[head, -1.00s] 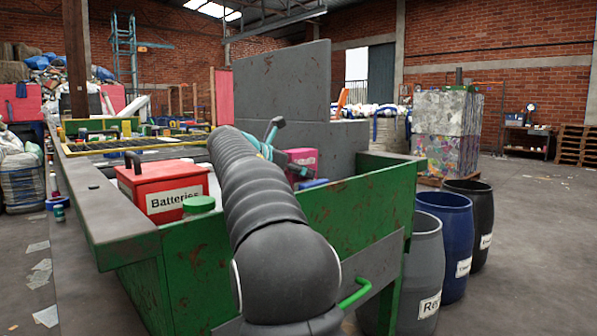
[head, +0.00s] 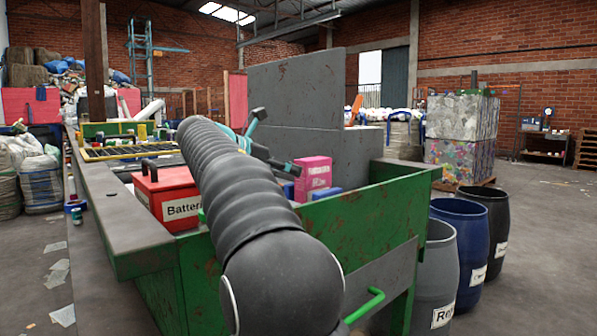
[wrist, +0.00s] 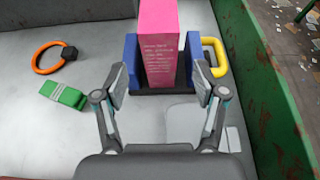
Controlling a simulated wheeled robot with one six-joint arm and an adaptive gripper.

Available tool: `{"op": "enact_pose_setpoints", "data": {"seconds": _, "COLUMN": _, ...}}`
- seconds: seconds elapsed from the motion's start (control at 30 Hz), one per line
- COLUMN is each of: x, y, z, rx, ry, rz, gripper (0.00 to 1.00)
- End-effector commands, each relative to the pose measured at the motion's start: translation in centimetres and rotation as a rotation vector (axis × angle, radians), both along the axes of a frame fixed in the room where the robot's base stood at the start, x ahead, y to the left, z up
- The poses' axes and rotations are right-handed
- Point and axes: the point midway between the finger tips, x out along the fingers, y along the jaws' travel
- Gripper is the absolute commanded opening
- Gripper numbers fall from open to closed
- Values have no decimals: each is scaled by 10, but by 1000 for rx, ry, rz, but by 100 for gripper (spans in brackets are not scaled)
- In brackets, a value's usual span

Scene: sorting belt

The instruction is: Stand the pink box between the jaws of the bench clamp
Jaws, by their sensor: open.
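The pink box (wrist: 159,40) stands upright in the wrist view between the two blue jaws of the bench clamp (wrist: 131,60), on its dark base. The clamp's yellow handle (wrist: 221,57) is on the right. In the head view the pink box (head: 314,177) shows behind the green wall, with a bit of blue clamp (head: 327,193) beside it. My gripper (wrist: 160,84) is open and empty, its fingers spread on the near side of the box and clamp. The box's top is cut off in the wrist view.
An orange ring with a dark block (wrist: 54,57) and a green block (wrist: 64,95) lie left of the clamp. A green wall (wrist: 258,85) runs along the right. A red Batteries case (head: 165,197) stands left of my arm.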

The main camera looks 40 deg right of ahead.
Motion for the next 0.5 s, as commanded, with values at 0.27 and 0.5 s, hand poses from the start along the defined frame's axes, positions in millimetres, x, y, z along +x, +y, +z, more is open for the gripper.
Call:
{"op": "enact_pose_setpoints", "data": {"seconds": 0.27, "x": -1, "y": 18, "z": 8, "rx": 0, "ry": 1, "rz": -1, "gripper": 71}}
{"op": "enact_pose_setpoints", "data": {"seconds": 0.5, "x": -1, "y": 19, "z": 8, "rx": 0, "ry": 1, "rz": -1, "gripper": 71}}
